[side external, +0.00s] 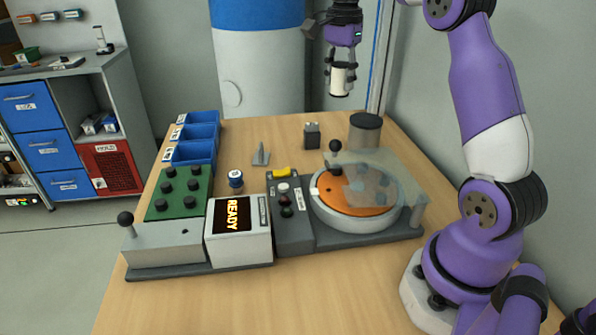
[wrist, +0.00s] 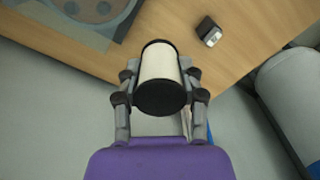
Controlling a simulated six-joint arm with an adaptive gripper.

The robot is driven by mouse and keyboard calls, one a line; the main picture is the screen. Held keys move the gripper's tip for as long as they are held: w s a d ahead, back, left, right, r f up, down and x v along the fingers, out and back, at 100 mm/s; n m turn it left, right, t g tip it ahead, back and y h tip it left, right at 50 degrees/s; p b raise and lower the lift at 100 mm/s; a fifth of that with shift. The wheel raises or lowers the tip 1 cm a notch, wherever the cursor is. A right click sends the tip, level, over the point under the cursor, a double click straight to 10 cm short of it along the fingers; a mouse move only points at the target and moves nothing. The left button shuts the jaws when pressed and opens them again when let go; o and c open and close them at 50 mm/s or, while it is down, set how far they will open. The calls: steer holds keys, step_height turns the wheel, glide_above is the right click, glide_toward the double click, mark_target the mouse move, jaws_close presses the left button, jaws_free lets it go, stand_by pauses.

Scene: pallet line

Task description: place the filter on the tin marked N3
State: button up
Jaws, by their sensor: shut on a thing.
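The filter, a cream cylinder with black end caps, is in my gripper (side external: 341,82), which is shut around it. The filter (side external: 340,79) is upright in the side view, high above the back edge of the table. In the wrist view the filter (wrist: 160,70) sits between both fingers. No N3 mark is readable on anything, so I cannot tell which thing is that tin. A turntable (side external: 366,222) with an orange section stands under a clear cover, with grey round shapes beneath. A grey cylinder with a dark top (side external: 365,134) stands behind it.
A dark block (side external: 312,135) stands at the table's back; it also shows in the wrist view (wrist: 208,31). Blue bins (side external: 193,153), a green board with dark knobs (side external: 178,208), a READY box (side external: 232,230) and a blue-white piece (side external: 236,179) are to the left. The front table is clear.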

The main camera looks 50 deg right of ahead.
steer(key=s+d+f, duration=0.1)
steer(key=d+f, duration=0.1)
steer(key=d, duration=0.2)
steer(key=s+d+f, duration=0.1)
steer(key=d+f, duration=0.1)
steer(key=d, duration=0.1)
steer(key=s+d+f, duration=0.1)
steer(key=d+f, duration=0.2)
steer(key=d, duration=0.1)
steer(key=shift+s+d, duration=0.3)
steer(key=shift+d, duration=0.05)
steer(key=shift+f, duration=1.95)
steer(key=shift+f, duration=0.1)
steer(key=o, duration=0.9)
steer(key=shift+o, duration=0.2)
